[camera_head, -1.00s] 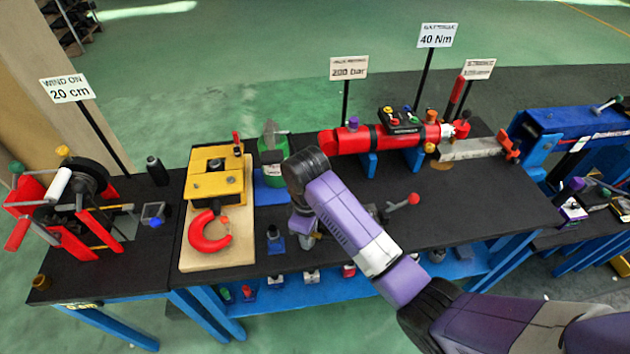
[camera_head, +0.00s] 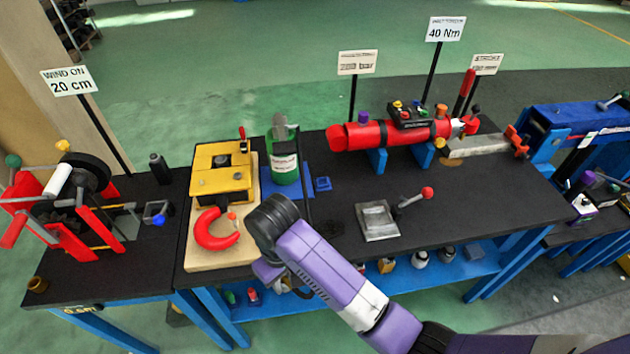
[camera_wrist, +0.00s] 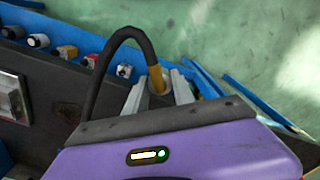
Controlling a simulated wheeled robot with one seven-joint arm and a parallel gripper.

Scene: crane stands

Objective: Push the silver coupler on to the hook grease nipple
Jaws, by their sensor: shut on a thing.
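The red hook (camera_head: 212,238) lies on a pale board below a yellow block (camera_head: 221,172). A small orange piece (camera_head: 232,216) shows at the hook's opening; I cannot tell whether it is the grease nipple. My gripper (camera_head: 270,272) is low at the board's right front edge, mostly hidden under my wrist. In the wrist view my gripper (camera_wrist: 160,80) is shut on a tan-brown cylindrical hose end (camera_wrist: 158,78), which looks like the coupler, though no silver shows. A black hose (camera_wrist: 97,75) loops into it. The hook is not seen in the wrist view.
A green canister (camera_head: 284,165) stands on a blue base behind my wrist. A grey plate (camera_head: 377,221) with a red-knobbed lever is to the right. A red cylinder (camera_head: 385,134) lies at the back. Blue shelf below holds several small items.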

